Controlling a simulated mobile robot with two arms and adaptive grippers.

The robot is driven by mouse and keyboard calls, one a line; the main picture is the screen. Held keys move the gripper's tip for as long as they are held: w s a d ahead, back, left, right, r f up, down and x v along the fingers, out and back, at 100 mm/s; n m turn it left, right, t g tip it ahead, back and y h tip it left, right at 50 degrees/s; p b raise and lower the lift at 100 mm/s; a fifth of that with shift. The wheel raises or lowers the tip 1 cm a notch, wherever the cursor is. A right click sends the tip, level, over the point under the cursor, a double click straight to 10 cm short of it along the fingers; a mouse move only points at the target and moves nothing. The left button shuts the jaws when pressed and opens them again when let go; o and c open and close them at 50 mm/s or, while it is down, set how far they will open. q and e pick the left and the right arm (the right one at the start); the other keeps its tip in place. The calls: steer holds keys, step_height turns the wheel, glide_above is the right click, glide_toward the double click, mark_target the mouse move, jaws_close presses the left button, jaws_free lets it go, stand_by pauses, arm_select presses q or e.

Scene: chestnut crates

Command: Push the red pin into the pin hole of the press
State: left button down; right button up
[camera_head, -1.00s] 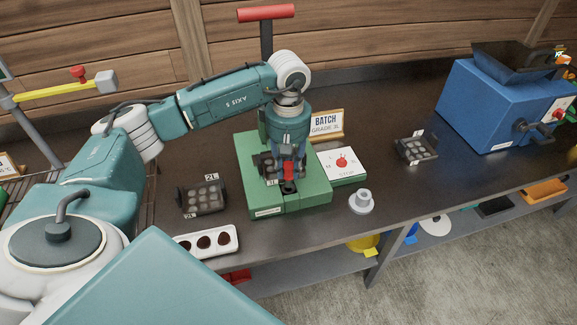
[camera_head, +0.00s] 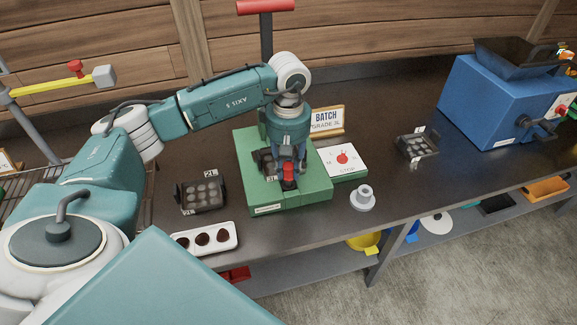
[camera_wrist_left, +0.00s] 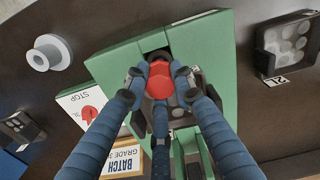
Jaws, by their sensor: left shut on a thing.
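The green press (camera_head: 309,195) stands on the dark bench, with a red T-handle (camera_head: 266,7) at the top of its post. My left gripper (camera_head: 288,164) points down over the front of the press and is shut on the red pin (camera_head: 288,174). In the left wrist view, the red head of the pin (camera_wrist_left: 159,81) sits between the fingertips (camera_wrist_left: 160,88), over the dark slot in the green base (camera_wrist_left: 207,55). The pin's lower end and the pin hole are hidden, so I cannot tell how deep the pin sits. My right gripper is not in view.
A small dark tray (camera_head: 177,195) and a white tray with three dark cups (camera_head: 229,237) lie left of the press. A white STOP panel (camera_head: 338,170), a grey flanged piece (camera_head: 361,204) and a sign (camera_head: 327,121) are close on its right. A blue machine (camera_head: 475,105) stands farther right.

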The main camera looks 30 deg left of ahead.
arm_select(q)
steer(key=shift+f+b, duration=0.7)
steer(key=shift+f, duration=0.2)
steer(key=c, duration=1.4)
jaws_free()
steer(key=shift+o, duration=0.2)
step_height(320, 180, up, 12)
